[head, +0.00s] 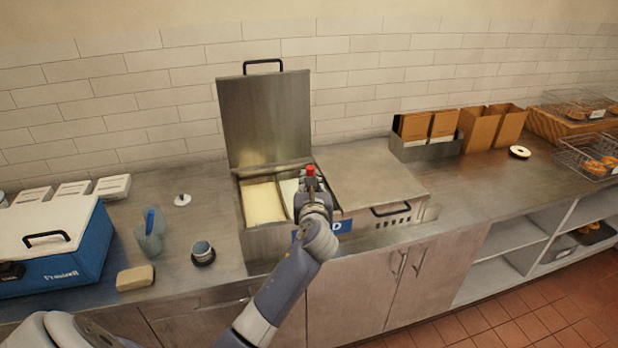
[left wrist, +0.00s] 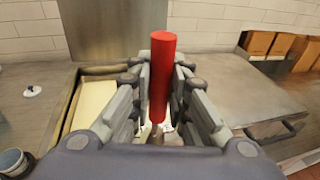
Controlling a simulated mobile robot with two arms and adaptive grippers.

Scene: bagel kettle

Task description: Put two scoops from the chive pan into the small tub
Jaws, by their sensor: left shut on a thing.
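My left gripper (head: 310,188) is shut on an upright red handle (left wrist: 162,75), over the open well of the counter unit. The handle's lower end is hidden between the fingers, so I cannot see the tool's head. The well holds a pale yellow pan (head: 263,203) on the left and a whiter pan (head: 289,190) on the right, mostly hidden by my gripper. I cannot tell which holds chive. A small tub (head: 202,248) with a pale top stands on a dark round base on the counter, left of the well. My right gripper is not in view.
The hinged steel lid (head: 266,118) stands open behind the well; a closed lid (head: 370,180) covers the right side. A blue cooler (head: 60,255), a clear container with a blue item (head: 150,235) and a tan block (head: 135,278) are at left. Cardboard boxes (head: 480,130) stand at right.

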